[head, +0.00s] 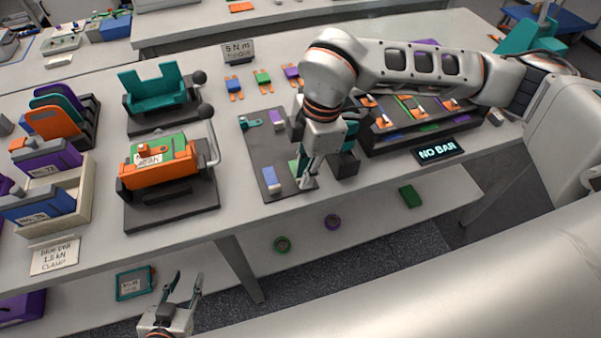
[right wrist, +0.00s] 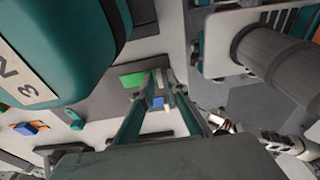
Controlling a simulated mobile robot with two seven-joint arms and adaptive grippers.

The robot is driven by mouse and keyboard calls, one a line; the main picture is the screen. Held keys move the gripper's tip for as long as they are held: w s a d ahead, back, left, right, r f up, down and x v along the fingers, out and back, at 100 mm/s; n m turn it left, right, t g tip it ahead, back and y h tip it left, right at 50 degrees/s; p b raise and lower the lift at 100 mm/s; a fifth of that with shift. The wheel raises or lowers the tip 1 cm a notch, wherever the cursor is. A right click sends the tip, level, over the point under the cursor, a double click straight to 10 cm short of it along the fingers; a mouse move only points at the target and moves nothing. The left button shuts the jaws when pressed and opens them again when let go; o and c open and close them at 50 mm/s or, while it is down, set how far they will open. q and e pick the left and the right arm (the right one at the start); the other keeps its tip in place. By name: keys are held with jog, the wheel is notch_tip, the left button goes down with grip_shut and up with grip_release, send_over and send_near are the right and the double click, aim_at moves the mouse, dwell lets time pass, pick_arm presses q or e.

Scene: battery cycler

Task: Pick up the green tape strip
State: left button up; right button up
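A green strip (head: 294,166) lies on the dark mat (head: 254,142), partly hidden by my right gripper (head: 303,180). In the right wrist view the green strip (right wrist: 132,79) lies just left of the tips of my right gripper (right wrist: 158,76). Those fingers point down at the mat, with a narrow gap between them and nothing clearly held. A blue block with a white part (head: 271,179) lies left of the gripper; blue (right wrist: 158,102) shows between the fingers in the wrist view. My left gripper (head: 185,281) is open and empty, low in front of the table.
A dark holder (head: 343,165) stands close to the right of my right gripper. An orange-green clamp fixture (head: 160,175) stands left of the mat. A teal clip (head: 250,123) and a purple-white block (head: 249,118) lie on the mat. A "NO BAR" display (head: 437,151) sits right.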

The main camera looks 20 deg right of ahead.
jog(key=shift+f, duration=0.35)
grip_shut()
pick_arm(q)
jog(key=shift+w+r, duration=0.1)
pick_arm(e)
jog(key=shift+r, duration=0.2)
